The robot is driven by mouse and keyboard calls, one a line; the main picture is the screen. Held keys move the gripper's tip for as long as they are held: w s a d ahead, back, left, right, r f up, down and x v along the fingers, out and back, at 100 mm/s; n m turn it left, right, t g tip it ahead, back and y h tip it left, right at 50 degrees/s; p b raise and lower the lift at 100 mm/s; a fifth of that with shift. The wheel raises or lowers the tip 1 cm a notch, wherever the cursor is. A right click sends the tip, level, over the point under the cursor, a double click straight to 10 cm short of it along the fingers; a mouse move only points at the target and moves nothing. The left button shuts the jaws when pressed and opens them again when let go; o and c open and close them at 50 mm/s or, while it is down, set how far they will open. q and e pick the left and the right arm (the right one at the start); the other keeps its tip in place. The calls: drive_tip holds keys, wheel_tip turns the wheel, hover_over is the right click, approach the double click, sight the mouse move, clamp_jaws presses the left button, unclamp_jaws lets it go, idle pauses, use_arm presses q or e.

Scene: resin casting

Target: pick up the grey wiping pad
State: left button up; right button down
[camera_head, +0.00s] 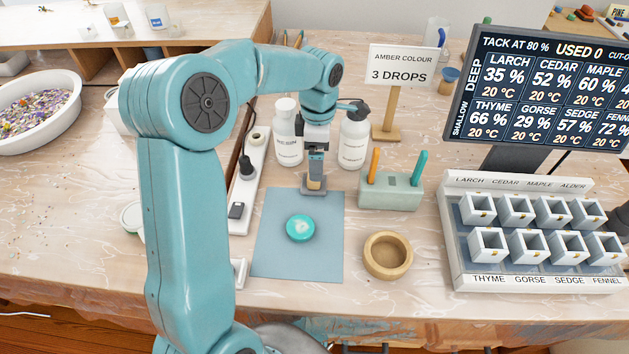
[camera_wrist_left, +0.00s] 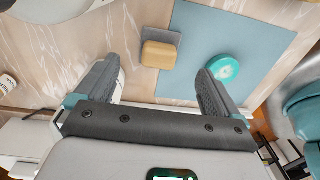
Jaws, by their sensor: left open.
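The grey wiping pad (camera_wrist_left: 177,36) is a flat grey rectangle with a tan block (camera_wrist_left: 161,55) on top. In the head view the pad (camera_head: 313,193) shows at the back edge of the blue mat (camera_head: 272,252). My left gripper (camera_head: 315,172) points down over it and hides part of it. In the left wrist view my left gripper (camera_wrist_left: 160,82) is open, its fingers wide apart. The block shows between them and a little beyond their tips, with nothing held. My right gripper is not in view.
A teal round piece (camera_head: 300,228) lies on the mat. A pale green holder (camera_head: 390,194) with two upright tools and a wooden bowl (camera_head: 388,255) stand to the right. The mat's front is clear.

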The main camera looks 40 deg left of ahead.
use_arm(q)
drive_tip(key=shift+s+f, duration=0.2)
drive_tip(key=shift+f, duration=0.9)
wheel_tip(320, 180, down, 6)
drive_tip(key=shift+r+b, duration=0.25)
drive_tip(key=shift+b, duration=0.1)
drive_tip(key=c, duration=1.1)
